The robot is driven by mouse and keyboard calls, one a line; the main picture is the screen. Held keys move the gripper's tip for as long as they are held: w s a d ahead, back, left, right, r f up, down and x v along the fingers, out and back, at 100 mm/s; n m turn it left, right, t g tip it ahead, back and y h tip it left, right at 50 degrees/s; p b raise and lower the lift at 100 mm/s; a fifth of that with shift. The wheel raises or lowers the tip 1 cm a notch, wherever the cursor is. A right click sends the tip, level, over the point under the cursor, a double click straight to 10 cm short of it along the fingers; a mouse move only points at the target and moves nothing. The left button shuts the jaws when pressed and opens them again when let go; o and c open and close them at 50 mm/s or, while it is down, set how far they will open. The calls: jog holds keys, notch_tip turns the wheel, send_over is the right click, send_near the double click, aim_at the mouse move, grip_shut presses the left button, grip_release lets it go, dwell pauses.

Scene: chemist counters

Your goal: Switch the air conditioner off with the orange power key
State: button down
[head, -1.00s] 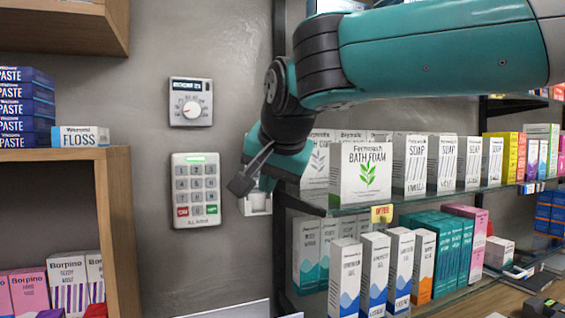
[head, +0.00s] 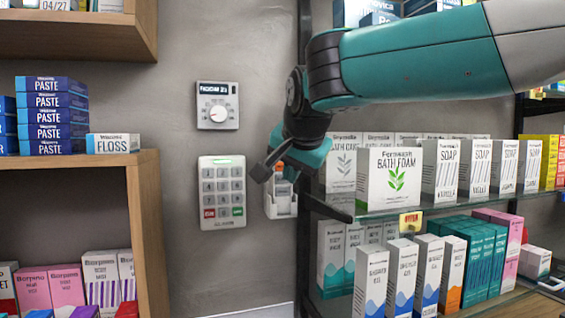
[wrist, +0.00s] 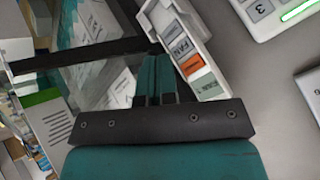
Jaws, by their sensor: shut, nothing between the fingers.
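A white wall holder (head: 283,212) hangs right of the keypad, with a small remote (head: 283,188) standing in it. An orange key (head: 279,166) shows at the remote's upper end, just beside my gripper (head: 263,172). In the wrist view, the remote's keys show close up: a grey one marked FAN (wrist: 182,47), the orange key (wrist: 193,67) and a greenish one (wrist: 208,88). My gripper (wrist: 154,62) is shut and empty, its fingertips left of the remote. I cannot tell whether they touch it. The air conditioner itself is not in view.
A keypad (head: 222,190) with red and green keys and a dial thermostat (head: 217,105) are on the grey wall. Glass shelves of boxes (head: 388,178) stand close on the right. A wooden shelf (head: 145,220) stands left.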

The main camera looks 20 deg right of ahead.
jog(key=shift+w+p, duration=0.6)
jog(key=shift+w, duration=1.4)
jog(key=shift+w, duration=0.1)
dwell(0.4)
jog(key=shift+w, duration=0.3)
